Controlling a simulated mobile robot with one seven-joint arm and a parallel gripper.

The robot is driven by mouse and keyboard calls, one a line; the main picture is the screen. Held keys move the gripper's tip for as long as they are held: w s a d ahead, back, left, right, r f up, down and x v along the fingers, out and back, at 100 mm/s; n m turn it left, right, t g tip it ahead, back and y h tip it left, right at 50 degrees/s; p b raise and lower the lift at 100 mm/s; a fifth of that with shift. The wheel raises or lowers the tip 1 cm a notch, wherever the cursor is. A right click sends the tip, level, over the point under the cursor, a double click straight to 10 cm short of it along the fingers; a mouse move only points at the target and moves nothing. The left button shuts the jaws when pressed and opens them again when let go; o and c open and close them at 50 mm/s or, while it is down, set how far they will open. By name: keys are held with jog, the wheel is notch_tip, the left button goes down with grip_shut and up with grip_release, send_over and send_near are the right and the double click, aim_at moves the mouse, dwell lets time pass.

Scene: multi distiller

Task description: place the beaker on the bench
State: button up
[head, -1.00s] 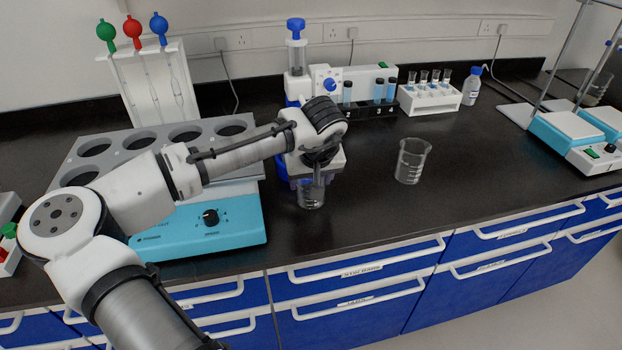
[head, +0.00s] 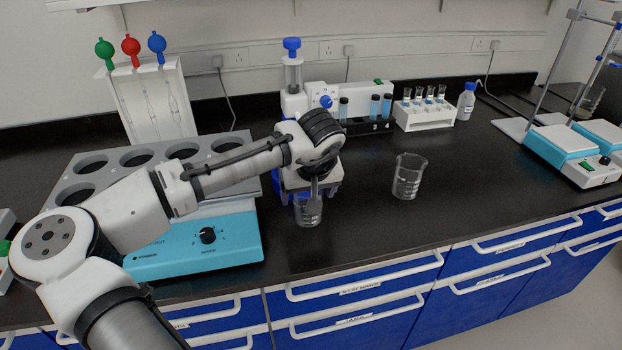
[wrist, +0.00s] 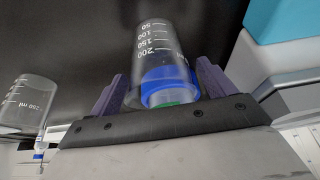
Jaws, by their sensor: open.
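A clear glass beaker (head: 308,213) with white marks stands upright on the black bench (head: 365,225), near its front edge. My gripper (head: 312,194) is open, with its purple fingers around this beaker's upper part. In the wrist view the beaker (wrist: 158,45) lies between the two spread fingers (wrist: 162,80); visible gaps show beside the glass. Blue and green shapes show through its near end. A second clear beaker (head: 408,178) stands apart on the bench to the right; it also shows at the left of the wrist view (wrist: 33,100).
A teal device with a dial (head: 225,245) and a grey rack with round holes (head: 100,170) stand left of the beaker. A white-blue instrument (head: 292,105) and a tube rack (head: 425,115) stand behind.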

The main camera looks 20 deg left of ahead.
jog(key=b+v, duration=0.1)
jog(key=v, duration=1)
